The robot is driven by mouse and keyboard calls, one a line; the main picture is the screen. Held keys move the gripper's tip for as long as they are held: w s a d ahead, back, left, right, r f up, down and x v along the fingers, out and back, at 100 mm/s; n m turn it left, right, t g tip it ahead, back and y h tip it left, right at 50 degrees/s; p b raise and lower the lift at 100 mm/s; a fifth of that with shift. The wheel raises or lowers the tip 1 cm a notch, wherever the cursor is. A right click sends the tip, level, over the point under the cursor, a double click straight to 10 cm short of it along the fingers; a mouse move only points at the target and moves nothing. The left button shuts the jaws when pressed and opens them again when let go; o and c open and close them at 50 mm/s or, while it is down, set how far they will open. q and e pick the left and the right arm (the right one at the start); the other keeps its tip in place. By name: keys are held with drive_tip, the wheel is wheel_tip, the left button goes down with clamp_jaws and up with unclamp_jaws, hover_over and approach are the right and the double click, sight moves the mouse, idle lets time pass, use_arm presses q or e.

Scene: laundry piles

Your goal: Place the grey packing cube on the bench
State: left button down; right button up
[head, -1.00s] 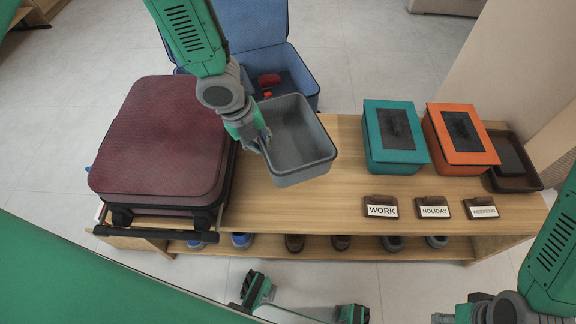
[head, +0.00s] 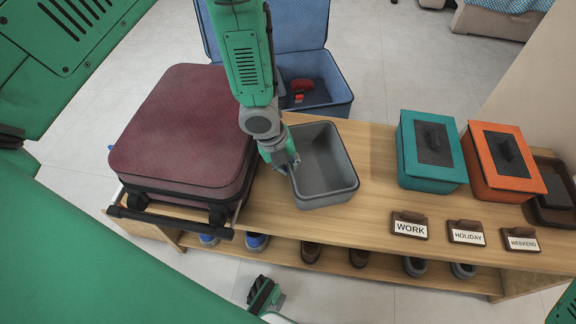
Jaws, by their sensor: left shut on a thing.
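The grey packing cube (head: 340,185) is an open-topped box, upright and empty as far as I see. It is over the middle of the wooden bench (head: 375,220), between the maroon suitcase and the teal box. My left gripper (head: 287,166) is shut on the cube's left wall. The cube's base is at or very near the bench top; I cannot tell if it touches.
The maroon suitcase (head: 185,125) fills the bench's left end. A teal box (head: 430,180), an orange box (head: 515,190) and a brown tray (head: 552,212) stand right, behind several label signs (head: 410,226). An open blue suitcase (head: 338,100) lies behind. Shoes (head: 310,252) sit below.

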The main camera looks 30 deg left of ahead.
use_arm(q)
drive_tip(key=c, duration=1.7)
unclamp_jaws()
drive_tip(key=shift+f, duration=0.1)
drive_tip(key=p+v, duration=0.5)
drive_tip(key=v, duration=0.7)
drive_tip(key=shift+s, duration=0.1)
